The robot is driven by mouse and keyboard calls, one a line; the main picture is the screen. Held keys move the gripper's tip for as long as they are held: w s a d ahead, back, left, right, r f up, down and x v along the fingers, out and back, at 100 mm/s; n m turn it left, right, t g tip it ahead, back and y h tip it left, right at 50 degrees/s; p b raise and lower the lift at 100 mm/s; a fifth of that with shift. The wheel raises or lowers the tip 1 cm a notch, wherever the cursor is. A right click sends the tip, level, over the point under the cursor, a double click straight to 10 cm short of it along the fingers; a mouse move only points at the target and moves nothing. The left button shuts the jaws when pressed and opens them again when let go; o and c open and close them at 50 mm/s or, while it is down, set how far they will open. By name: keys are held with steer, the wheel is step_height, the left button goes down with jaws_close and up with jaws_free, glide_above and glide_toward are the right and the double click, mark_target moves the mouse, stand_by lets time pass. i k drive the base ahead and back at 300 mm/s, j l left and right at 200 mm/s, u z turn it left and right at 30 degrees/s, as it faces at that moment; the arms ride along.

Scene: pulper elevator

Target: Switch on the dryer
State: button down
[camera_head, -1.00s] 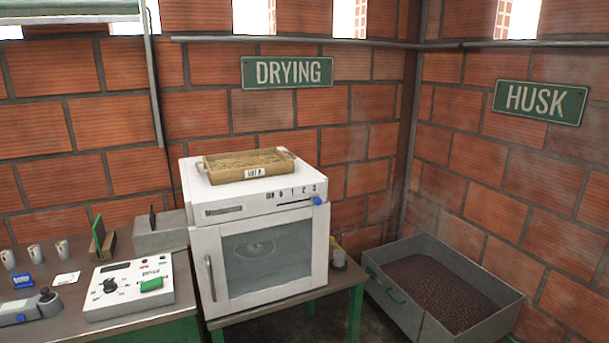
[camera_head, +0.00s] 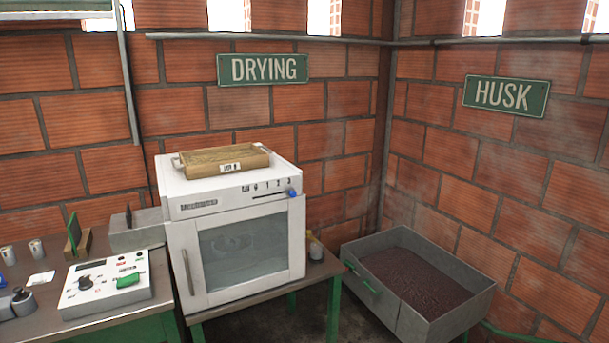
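The dryer (camera_head: 187,243) is a white box-shaped machine on a green-legged table below the DRYING sign. Its front door has a dark window and a vertical handle (camera_head: 187,272) on the left; the door looks shut. A blue knob (camera_head: 292,193) sits at the right end of a dark slot on the upper front panel, beside printed marks that include 1, 2 and 3. A wooden tray (camera_head: 184,162) with a label and metal handles lies on top of the dryer. My gripper is not in view.
A white control box (camera_head: 107,284) with a green switch stands on the bench at left. A grey bin (camera_head: 442,322) of dark husk stands on the right under the HUSK sign (camera_head: 506,95). A small jar (camera_head: 316,250) stands right of the dryer.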

mark_target(126, 280)
steer(key=k+u, duration=0.1)
steer(key=u, duration=1.3)
